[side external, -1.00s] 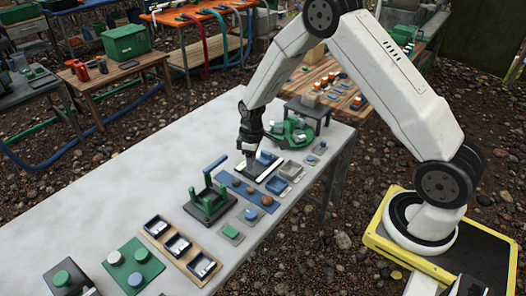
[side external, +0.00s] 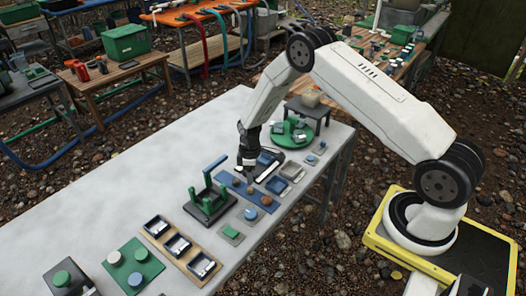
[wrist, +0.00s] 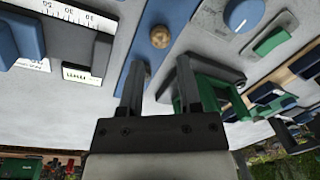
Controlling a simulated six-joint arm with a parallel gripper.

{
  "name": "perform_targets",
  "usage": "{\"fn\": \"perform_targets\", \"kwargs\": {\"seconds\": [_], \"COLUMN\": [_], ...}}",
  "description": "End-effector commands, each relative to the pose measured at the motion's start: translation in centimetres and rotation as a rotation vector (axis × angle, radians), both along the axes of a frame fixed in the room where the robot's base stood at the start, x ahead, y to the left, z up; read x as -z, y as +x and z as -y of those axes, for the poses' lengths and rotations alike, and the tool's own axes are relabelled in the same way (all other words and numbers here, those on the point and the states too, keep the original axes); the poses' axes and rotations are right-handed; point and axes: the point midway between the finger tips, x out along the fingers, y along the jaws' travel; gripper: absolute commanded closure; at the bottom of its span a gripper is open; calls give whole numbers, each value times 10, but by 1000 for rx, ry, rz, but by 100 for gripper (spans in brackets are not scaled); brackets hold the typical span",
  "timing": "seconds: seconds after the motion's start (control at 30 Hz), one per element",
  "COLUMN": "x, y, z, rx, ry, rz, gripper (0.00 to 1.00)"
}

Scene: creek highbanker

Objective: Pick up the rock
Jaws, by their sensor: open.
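My gripper (side external: 246,176) points down, close over the far left part of the strip. Its two fingers are apart and empty in the wrist view (wrist: 160,62). The fingers partly cover the strip there.
A green frame with upright posts (side external: 208,200) stands left of the strip; it is close beside the right finger in the wrist view (wrist: 205,97). A scale device (wrist: 80,35) is on the other side. Trays (side external: 292,171) and a green turntable (side external: 285,138) stand nearby.

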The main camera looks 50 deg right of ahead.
Motion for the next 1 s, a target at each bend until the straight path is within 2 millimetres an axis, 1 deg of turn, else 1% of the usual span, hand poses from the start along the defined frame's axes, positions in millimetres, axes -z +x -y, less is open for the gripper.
{"fn": "perform_targets", "kwargs": {"seconds": [0.37,0.47,0.8,1.0], "x": [9,16,49,55], "y": [-1,-1,-3,-3], "z": [-1,-2,-5,-5], "rx": [0,0,0,0], "ry": [0,0,-1,-2], "rz": [0,0,0,1], "gripper": [56,56,56,56]}}
